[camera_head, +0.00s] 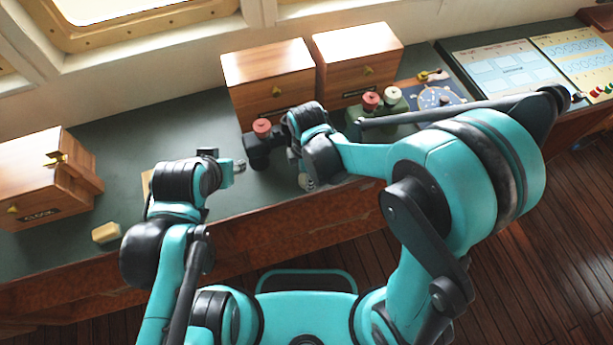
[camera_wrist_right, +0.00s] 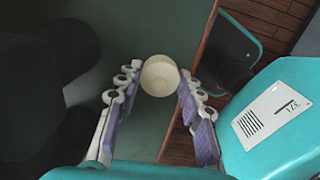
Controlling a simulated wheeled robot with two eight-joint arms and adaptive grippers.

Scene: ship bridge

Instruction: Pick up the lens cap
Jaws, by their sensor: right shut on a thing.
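My right gripper (camera_head: 306,178) is low over the front edge of the desk, mostly hidden by its own wrist in the head view. In the right wrist view, the gripper's purple-padded fingers (camera_wrist_right: 160,92) are on either side of a round cream cap-like piece, which I take as the lens cap (camera_wrist_right: 160,76), and are closed on it. The piece appears hollow and sits near the desk edge; whether it is clear of the desk I cannot tell. My left gripper (camera_head: 232,167) is over the desk on the left; its fingers are too small to read.
Wooden boxes (camera_head: 265,75) stand behind, and another wooden box (camera_head: 45,190) at left. A cream block (camera_head: 105,232) lies near the front.

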